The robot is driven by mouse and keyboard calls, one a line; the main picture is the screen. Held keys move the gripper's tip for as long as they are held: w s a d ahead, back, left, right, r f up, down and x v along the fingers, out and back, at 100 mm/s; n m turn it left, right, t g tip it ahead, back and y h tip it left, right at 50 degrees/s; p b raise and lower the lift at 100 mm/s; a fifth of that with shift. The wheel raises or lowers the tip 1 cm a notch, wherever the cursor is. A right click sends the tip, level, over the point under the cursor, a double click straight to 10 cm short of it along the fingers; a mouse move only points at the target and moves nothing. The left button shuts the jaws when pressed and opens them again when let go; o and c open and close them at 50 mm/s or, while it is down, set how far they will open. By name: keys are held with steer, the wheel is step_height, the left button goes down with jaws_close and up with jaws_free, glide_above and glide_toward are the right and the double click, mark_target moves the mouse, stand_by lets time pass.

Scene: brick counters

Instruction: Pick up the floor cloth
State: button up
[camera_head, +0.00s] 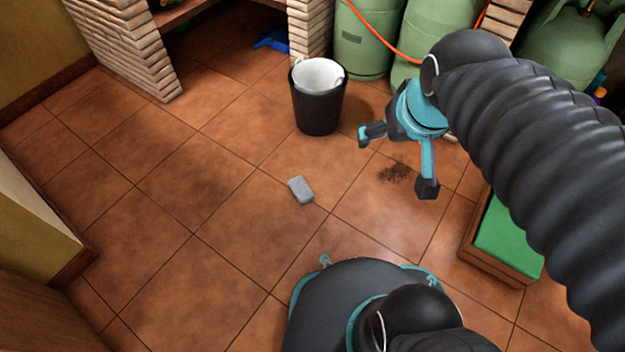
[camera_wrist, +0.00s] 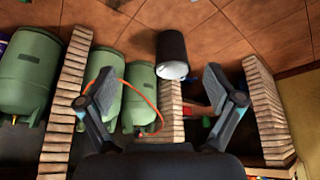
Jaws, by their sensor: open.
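A small light-grey rectangular pad (camera_head: 301,190) lies flat on the tiled floor near the middle of the head view. It may be the folded floor cloth, but I cannot tell cloth from sponge. My gripper (camera_head: 396,162) is open and empty, above the floor to the right of the pad and apart from it. In the wrist view my gripper (camera_wrist: 160,80) has its two fingers spread wide with nothing between them. I cannot make out the grey pad in the wrist view.
A black bin (camera_head: 318,108) with a whitish liner stands behind the pad. A dark stain (camera_head: 395,173) marks the floor below my gripper. Green gas cylinders (camera_head: 364,38) and brick counters (camera_head: 125,45) stand behind. A green-topped wooden box (camera_head: 507,240) is at right. Left floor is clear.

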steer(key=w+a+p, duration=0.2)
steer(key=w, duration=0.6)
steer(key=n+g+p, duration=0.5)
steer(key=p, duration=0.4)
glide_above(301, 187)
step_height(301, 187, down, 40)
steer(key=f, duration=0.8)
steer(key=shift+a+f+b, duration=0.1)
steer(key=shift+a+b, duration=0.1)
steer(key=shift+b, duration=0.15)
steer(key=shift+d+f, duration=0.2)
steer(key=shift+f, duration=2.8)
steer(key=shift+c, duration=0.3)
